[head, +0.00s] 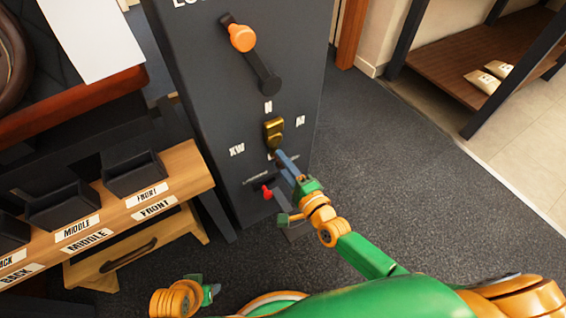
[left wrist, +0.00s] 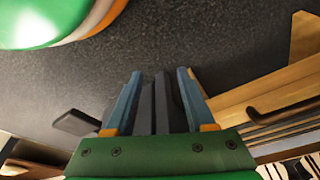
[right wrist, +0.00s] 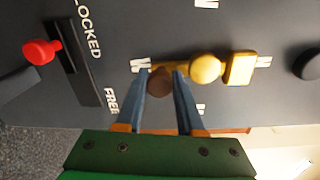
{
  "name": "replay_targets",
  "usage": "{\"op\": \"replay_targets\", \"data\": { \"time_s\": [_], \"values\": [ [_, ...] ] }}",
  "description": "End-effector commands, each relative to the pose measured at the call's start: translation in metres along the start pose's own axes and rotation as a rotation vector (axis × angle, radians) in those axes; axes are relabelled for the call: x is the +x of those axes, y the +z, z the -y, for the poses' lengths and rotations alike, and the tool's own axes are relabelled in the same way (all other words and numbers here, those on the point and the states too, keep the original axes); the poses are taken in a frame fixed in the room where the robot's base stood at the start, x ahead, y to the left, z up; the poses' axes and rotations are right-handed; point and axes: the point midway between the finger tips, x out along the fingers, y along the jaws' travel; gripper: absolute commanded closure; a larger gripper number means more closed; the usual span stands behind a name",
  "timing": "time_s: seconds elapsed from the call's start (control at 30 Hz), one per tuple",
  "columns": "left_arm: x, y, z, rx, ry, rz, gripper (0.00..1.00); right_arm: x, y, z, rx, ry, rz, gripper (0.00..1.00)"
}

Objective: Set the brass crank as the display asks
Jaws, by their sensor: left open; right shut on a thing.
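The brass crank (head: 274,130) is on the front of the dark grey cabinet (head: 200,90), with size labels around it. It also shows in the right wrist view (right wrist: 205,68), its brown grip (right wrist: 160,80) lying toward the lower label (right wrist: 140,65). My right gripper (head: 282,158) is shut on that grip, its fingers on either side. The top label (head: 268,107) is opposite, and an XW label (head: 237,149) is on the left. The display's content cannot be read; only cut-off lettering shows at the top. My left gripper (left wrist: 158,85) is open and empty, low at the left.
An orange-knobbed black lever (head: 242,37) is above the crank. A red-knobbed slider (right wrist: 42,50) in a slot marked LOCKED and FREE is below it. A wooden bench (head: 180,165) with dark bins stands left. Open carpet lies right.

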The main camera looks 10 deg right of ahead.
Motion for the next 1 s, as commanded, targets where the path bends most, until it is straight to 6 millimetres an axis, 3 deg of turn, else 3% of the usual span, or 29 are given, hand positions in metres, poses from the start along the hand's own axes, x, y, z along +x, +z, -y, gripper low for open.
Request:
{"op": "replay_targets", "data": {
  "time_s": [0.13,0.17,0.27,0.57,0.83,1.0],
  "values": [
    [0.000,0.000,0.000,0.000,0.000,0.000,0.45,-0.001,0.000,-0.003,-0.001,0.008,0.001,1.00],
    [0.000,0.000,0.000,0.000,0.000,0.001,0.45,-0.001,0.000,-0.003,-0.001,0.008,0.001,0.58],
    [0.000,0.000,0.000,0.000,0.000,0.001,0.45,-0.001,0.000,-0.002,-0.001,0.006,0.001,0.34],
    [-0.002,-0.001,0.000,0.000,0.000,-0.001,0.45,-0.003,0.000,-0.001,-0.002,0.003,0.000,0.34],
    [0.024,0.022,0.001,0.003,-0.003,0.029,0.45,-0.055,0.000,0.001,-0.002,0.007,0.000,0.34],
    [0.032,0.028,0.001,0.005,-0.004,0.032,0.45,-0.071,0.000,-0.001,-0.002,0.004,0.000,0.34]
  ]
}}
